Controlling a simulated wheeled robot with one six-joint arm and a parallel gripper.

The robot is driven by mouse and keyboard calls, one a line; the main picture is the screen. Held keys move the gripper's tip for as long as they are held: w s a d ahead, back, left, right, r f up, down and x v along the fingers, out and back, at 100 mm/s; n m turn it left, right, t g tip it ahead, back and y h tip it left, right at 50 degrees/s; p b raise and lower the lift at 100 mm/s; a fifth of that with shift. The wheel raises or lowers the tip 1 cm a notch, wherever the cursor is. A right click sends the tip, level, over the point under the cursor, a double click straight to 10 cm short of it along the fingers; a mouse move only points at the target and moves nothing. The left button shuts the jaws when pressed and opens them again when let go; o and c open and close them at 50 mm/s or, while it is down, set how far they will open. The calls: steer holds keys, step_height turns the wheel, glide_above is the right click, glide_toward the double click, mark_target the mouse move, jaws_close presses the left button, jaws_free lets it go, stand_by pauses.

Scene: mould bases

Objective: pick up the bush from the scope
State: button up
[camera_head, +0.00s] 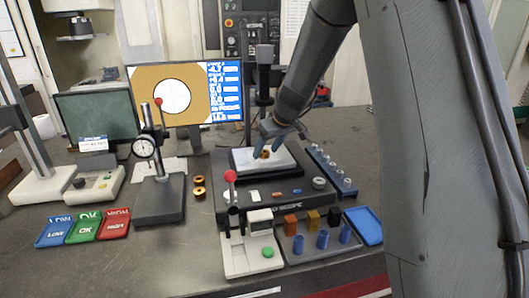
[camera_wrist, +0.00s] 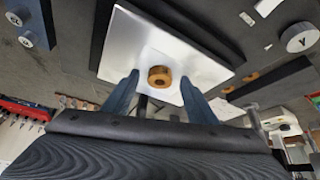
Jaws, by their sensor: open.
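The bush (camera_wrist: 159,77) is a small brass ring that lies on the pale stage plate of the scope (camera_wrist: 197,58). In the head view the bush (camera_head: 265,153) shows small between the fingertips, on the light plate of the scope (camera_head: 244,163). My gripper (camera_wrist: 160,92) is open, with one blue finger on each side of the bush. In the wrist view a gap shows between the bush and each finger. In the head view my gripper (camera_head: 273,147) reaches down over the plate from the upper right. I cannot tell the exact fingertip height.
A monitor (camera_head: 185,95) stands behind the scope. A dial gauge stand (camera_head: 160,195) and two loose brass rings (camera_head: 199,187) are on the left. A tray of coloured blocks (camera_head: 316,240) and a blue tray (camera_head: 363,226) lie in front. A rail of pins (camera_head: 331,172) lies right of the plate.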

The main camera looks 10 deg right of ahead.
steer(key=shift+w, duration=0.1)
steer(key=c, duration=1.3)
steer(key=shift+o, duration=0.2)
steer(key=shift+r, duration=0.15)
